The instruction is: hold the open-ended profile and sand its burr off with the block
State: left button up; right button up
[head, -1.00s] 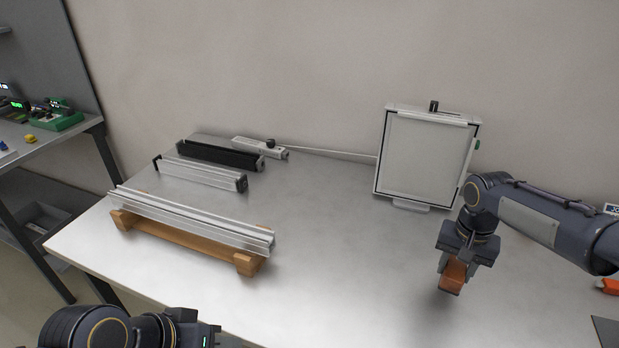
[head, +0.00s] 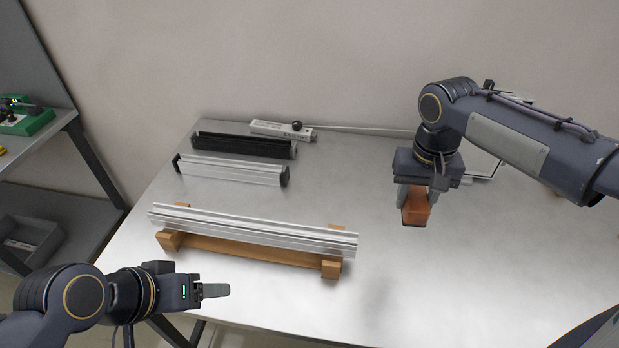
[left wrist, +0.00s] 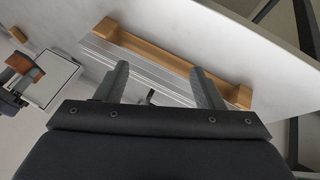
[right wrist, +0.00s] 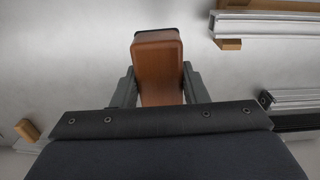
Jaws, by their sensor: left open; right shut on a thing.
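The bare-ended silver profile (head: 250,228) lies lengthwise on a wooden cradle (head: 235,250) near the table's front left. The burr cannot be made out. My left gripper (head: 216,290) is open and empty, in front of the cradle and apart from it. Its spread fingers (left wrist: 160,85) point at the profile (left wrist: 145,70) in the left wrist view. My right gripper (head: 414,198) is shut on the orange-brown sanding block (head: 415,209) and holds it above the table, right of the profile's right end. The block (right wrist: 158,62) sits between both fingers in the right wrist view.
Behind the cradle lie a silver profile with black end caps (head: 230,170), a black profile (head: 243,145) and a white strip with a knob (head: 268,129). The front middle table is clear.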

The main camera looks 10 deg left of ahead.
pick_arm(q)
jog(key=r+m+g+y, duration=0.1)
jog(key=m+g+y, duration=0.4)
jog(key=m, duration=1.5)
send_over(263, 226)
jog(key=h, duration=0.1)
jog(key=shift+g, duration=0.3)
notch_tip(263, 226, down, 12)
jog(key=shift+r, duration=0.25)
jog(key=c, duration=1.3)
jog(key=o, duration=0.6)
jog(key=shift+c, duration=0.2)
jog(key=c, duration=0.5)
jog(key=shift+o, duration=0.2)
